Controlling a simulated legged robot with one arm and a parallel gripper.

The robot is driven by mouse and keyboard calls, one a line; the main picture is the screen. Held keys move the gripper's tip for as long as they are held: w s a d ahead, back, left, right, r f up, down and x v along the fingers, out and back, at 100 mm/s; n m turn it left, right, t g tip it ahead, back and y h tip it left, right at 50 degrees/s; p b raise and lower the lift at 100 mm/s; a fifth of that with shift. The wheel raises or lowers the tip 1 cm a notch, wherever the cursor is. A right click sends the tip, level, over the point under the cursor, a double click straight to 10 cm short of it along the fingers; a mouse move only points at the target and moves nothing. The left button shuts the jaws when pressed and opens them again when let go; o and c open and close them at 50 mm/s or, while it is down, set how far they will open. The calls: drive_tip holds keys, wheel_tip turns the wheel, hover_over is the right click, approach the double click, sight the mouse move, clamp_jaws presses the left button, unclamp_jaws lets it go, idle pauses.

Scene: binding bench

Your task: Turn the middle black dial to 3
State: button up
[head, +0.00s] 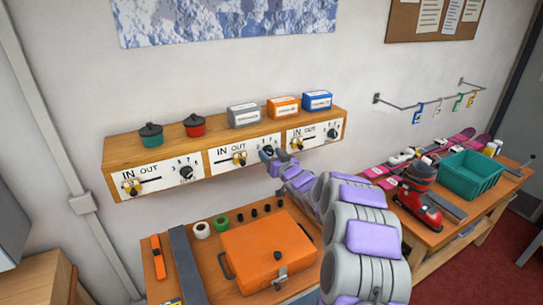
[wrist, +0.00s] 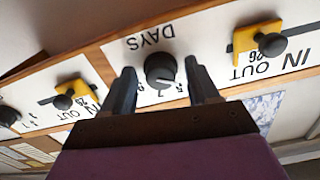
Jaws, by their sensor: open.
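The middle black dial (wrist: 160,71) is on the white middle panel, with "DAYS" printed beside it. The wrist view shows it upside down. A pale pointer mark is on its rim, near small numbers partly hidden by my gripper; I cannot tell which number it points to. My gripper (wrist: 162,88) is open, with one dark finger on each side of the dial and visible gaps to it. In the head view my gripper (head: 271,156) is at the middle panel (head: 222,168) and partly covers the dial (head: 267,150).
The left panel's dial (head: 186,172) and right panel's dial (head: 332,133) flank it. The middle panel's yellow slider (wrist: 258,45) is close beside my gripper. Pots and boxes stand on the wooden shelf (head: 222,130). An orange case (head: 262,252) lies on the bench below.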

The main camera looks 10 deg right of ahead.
drive_tip(key=shift+c, duration=0.4)
drive_tip(key=c, duration=1)
drive_tip(key=shift+o, duration=0.2)
drive_tip(key=shift+n, duration=0.3)
drive_tip(key=o, duration=1)
drive_tip(key=shift+o, duration=0.2)
drive_tip(key=v, duration=1.7)
